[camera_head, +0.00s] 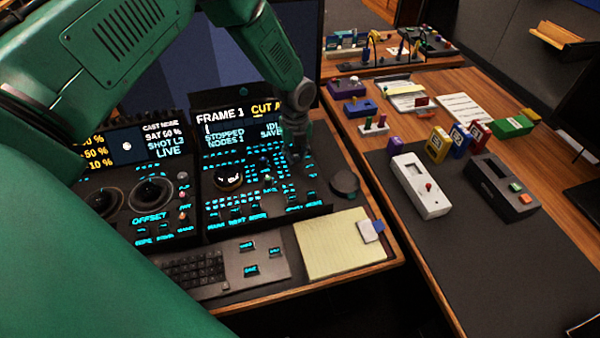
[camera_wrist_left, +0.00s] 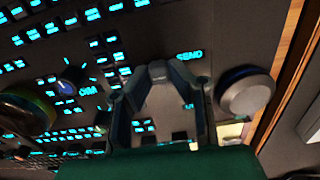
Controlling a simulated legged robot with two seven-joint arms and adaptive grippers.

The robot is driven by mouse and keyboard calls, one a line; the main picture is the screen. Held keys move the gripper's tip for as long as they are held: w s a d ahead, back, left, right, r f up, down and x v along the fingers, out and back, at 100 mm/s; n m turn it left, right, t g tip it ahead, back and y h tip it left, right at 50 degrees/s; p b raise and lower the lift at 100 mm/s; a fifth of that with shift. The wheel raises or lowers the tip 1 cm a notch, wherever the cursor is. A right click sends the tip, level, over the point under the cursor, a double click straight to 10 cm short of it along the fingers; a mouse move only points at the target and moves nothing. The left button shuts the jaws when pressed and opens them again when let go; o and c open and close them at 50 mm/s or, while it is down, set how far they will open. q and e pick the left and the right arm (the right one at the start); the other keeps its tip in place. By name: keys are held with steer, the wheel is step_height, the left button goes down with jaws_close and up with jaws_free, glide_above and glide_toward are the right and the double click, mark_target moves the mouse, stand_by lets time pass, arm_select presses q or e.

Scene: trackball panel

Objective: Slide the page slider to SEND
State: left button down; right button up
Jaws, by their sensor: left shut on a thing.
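My left gripper (camera_head: 297,158) reaches down onto the right part of the dark control panel (camera_head: 215,207). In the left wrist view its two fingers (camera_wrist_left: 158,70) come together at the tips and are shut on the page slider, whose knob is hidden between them. The lit cyan SEND label (camera_wrist_left: 190,55) shows just right of and a little above the fingertips in that view. How far the slider sits from its end cannot be told. My right gripper is not in view.
A round knob (camera_head: 345,183) stands right of the gripper; it also shows in the left wrist view (camera_wrist_left: 245,92). A black-and-gold ball (camera_head: 229,178) lies to its left. Lit screens (camera_head: 238,133) rise behind. A yellow notepad (camera_head: 325,250) and keyboard (camera_head: 195,270) lie in front.

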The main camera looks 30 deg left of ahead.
arm_select(q)
steer(key=shift+w+a+f, duration=0.2)
steer(key=shift+w+a, duration=0.15)
steer(key=shift+a, duration=0.05)
steer(key=shift+r, duration=0.2)
steer(key=shift+w+d+r, duration=0.15)
steer(key=shift+w, duration=0.05)
steer(key=c, duration=1.5)
jaws_free()
steer(key=shift+w+a+f, duration=0.1)
steer(key=shift+a+f, duration=0.2)
steer(key=shift+a, duration=0.2)
steer(key=shift+r, duration=0.45)
steer(key=r, duration=1.1)
steer(key=shift+a, duration=0.2)
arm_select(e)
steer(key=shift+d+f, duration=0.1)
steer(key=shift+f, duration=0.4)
arm_select(q)
steer(key=shift+d, duration=0.25)
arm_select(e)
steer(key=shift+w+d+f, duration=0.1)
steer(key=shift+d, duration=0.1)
